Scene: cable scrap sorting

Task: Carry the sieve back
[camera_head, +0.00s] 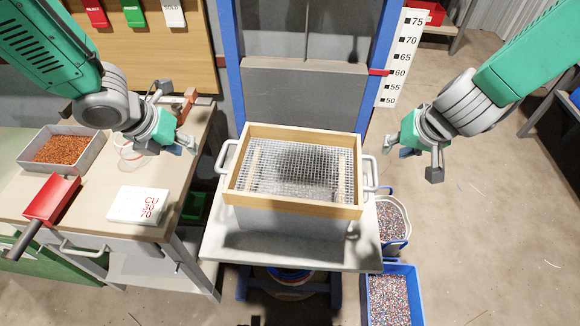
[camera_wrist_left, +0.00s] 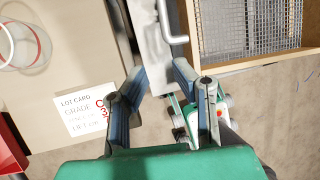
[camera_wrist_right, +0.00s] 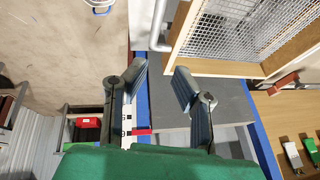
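The sieve (camera_head: 292,172) is a wooden frame with a wire mesh floor. It rests on top of a grey bin (camera_head: 290,220) with white side handles, on a pale platform. A dark patch shows near the middle of the mesh. My left gripper (camera_head: 190,146) is open and empty, left of the sieve and apart from it; the sieve's corner shows in the left wrist view (camera_wrist_left: 240,66). My right gripper (camera_head: 391,147) is open and empty, right of the sieve and apart from it; the sieve also shows in the right wrist view (camera_wrist_right: 225,68).
The left bench holds a tray of copper granules (camera_head: 68,148), a red scoop (camera_head: 52,198), a lot card (camera_head: 138,206) and a clear cup. A height scale (camera_head: 398,60) stands behind.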

